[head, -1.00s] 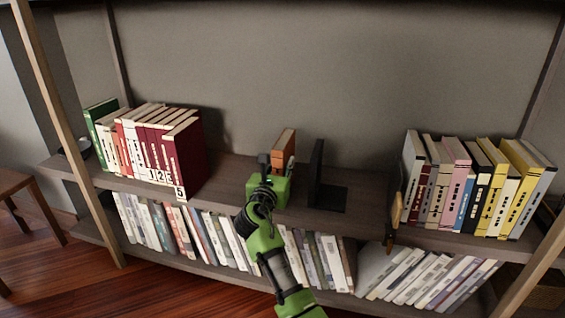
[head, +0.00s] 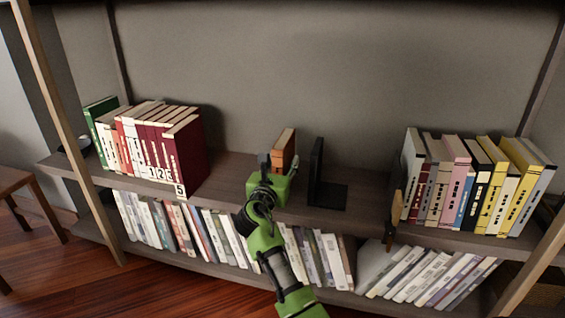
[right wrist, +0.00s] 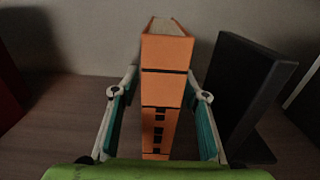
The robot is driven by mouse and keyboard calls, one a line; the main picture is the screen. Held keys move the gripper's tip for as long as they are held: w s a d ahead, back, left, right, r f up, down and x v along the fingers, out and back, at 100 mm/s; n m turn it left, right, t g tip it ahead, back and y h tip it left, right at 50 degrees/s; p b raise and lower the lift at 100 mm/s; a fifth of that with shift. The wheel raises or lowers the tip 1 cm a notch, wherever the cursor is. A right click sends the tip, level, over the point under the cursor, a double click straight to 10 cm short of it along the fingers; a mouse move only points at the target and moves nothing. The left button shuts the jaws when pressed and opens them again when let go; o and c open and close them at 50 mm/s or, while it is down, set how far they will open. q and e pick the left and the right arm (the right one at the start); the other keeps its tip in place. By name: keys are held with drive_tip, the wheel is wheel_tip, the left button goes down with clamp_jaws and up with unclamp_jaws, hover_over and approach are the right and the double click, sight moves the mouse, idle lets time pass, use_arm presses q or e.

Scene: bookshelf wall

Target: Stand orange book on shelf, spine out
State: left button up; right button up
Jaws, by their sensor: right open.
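The orange book (head: 283,147) stands upright on the upper shelf, just left of a black bookend (head: 317,172). In the right wrist view the orange book (right wrist: 167,75) shows its spine with dark marks facing the camera. My right gripper (right wrist: 163,115) is open, with one finger on each side of the book and a visible gap on both sides. In the head view my right gripper (head: 270,172) is in front of the book and hides its lower part. My left gripper is not in view.
A row of books ending in dark red volumes (head: 187,155) stands on the left of the upper shelf (head: 228,177). Another row with yellow books (head: 490,185) stands on the right. The shelf is bare between these rows and the book and bookend.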

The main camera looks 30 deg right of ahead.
drive_tip(key=v, duration=1.2)
